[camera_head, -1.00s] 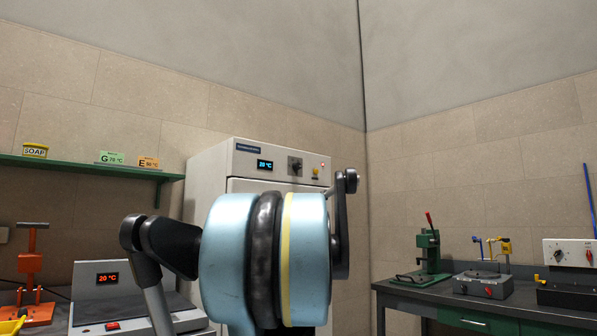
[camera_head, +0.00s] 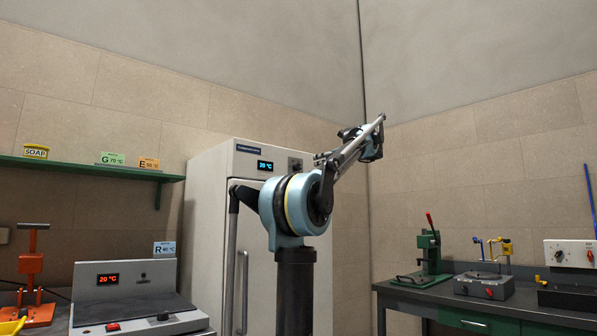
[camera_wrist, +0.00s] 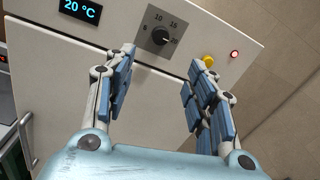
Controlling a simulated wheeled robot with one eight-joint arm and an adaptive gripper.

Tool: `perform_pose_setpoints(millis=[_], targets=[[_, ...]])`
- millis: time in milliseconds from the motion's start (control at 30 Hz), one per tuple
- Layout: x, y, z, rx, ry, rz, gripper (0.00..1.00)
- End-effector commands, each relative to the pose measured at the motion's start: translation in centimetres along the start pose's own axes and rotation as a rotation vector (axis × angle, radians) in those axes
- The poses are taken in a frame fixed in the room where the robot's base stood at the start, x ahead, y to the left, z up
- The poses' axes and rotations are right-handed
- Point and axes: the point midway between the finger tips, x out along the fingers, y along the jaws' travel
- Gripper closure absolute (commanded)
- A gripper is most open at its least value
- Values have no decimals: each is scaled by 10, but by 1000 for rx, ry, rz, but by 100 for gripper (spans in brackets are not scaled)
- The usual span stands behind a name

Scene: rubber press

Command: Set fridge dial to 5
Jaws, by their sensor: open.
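The fridge (camera_head: 207,215) is a tall white cabinet, and its front panel also fills much of the wrist view (camera_wrist: 60,60). The fridge dial (camera_wrist: 160,36) is a black knob on a dark square plate with small numbers around it. Its pointer seems to be towards the right; the exact setting is too small to read. In the head view the dial (camera_head: 295,165) shows small beside my raised arm. My gripper (camera_wrist: 162,60) is open and empty, its blue-padded fingers spread below the dial and not around it. The fridge display (camera_wrist: 80,11) reads 20 °C.
A yellow button (camera_wrist: 209,61) and a red light (camera_wrist: 234,54) sit right of the dial. A bench (camera_head: 400,290) with a green press (camera_head: 430,250) stands right. A heater unit (camera_head: 135,290) stands left, below a green shelf (camera_head: 90,168).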

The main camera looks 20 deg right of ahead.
Motion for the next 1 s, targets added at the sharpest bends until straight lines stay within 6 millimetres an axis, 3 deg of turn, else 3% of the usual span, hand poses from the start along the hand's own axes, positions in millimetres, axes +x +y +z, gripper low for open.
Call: perform_pose_setpoints(millis=[267,1000], targets=[[29,-1,1,4,-4,1,50],[153,-1,1,3,-2,0,50]])
